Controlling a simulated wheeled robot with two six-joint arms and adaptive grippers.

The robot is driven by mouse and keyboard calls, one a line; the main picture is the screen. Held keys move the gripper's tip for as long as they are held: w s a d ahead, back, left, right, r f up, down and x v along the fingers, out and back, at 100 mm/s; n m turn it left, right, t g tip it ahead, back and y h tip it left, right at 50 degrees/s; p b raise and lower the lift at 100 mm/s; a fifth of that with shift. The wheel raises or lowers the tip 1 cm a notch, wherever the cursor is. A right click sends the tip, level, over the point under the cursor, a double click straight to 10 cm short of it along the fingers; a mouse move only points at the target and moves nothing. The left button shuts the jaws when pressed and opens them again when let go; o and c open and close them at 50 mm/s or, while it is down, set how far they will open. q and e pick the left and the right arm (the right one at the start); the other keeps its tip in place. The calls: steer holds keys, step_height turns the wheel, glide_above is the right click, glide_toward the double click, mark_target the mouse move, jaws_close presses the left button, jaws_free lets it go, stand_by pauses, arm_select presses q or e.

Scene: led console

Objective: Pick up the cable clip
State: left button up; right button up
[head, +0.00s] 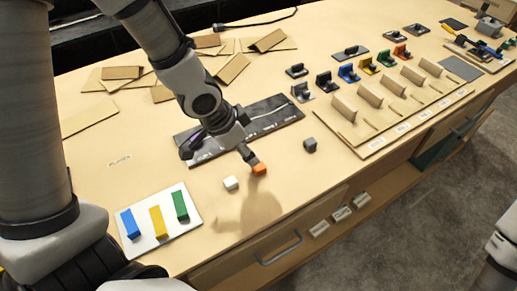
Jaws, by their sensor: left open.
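I cannot tell for sure which thing is the cable clip. Three small block-like pieces lie on the bench near the front edge: a white one (231,183), an orange one (260,169) and a dark grey one (310,145). My left gripper (252,160) reaches down from the upper left and is open. Its tips are right at the orange piece and partly cover its back side. I cannot tell whether they touch it. The white piece is just left of the tips, and the grey one is farther right. My right gripper is out of view.
A dark panel (274,116) lies behind the gripper. A white plate (185,226) with blue, yellow and green blocks is at lower left. A wooden rack (372,142) and coloured pieces stand at right. Cardboard pieces (122,73) lie at the back.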

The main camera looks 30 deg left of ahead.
mark_target(259, 165)
arm_select(q)
steer(key=d+f, duration=0.2)
steer(key=f, duration=0.1)
steer(key=shift+s, duration=0.1)
steer(key=x, duration=0.3)
steer(key=shift+w+a+b, duration=0.15)
steer(key=shift+w+b, duration=0.15)
steer(key=shift+w+f, duration=0.25)
steer(key=shift+f, duration=0.05)
steer(key=shift+s+r, duration=0.1)
steer(key=shift+s, duration=0.15)
steer(key=c, duration=0.9)
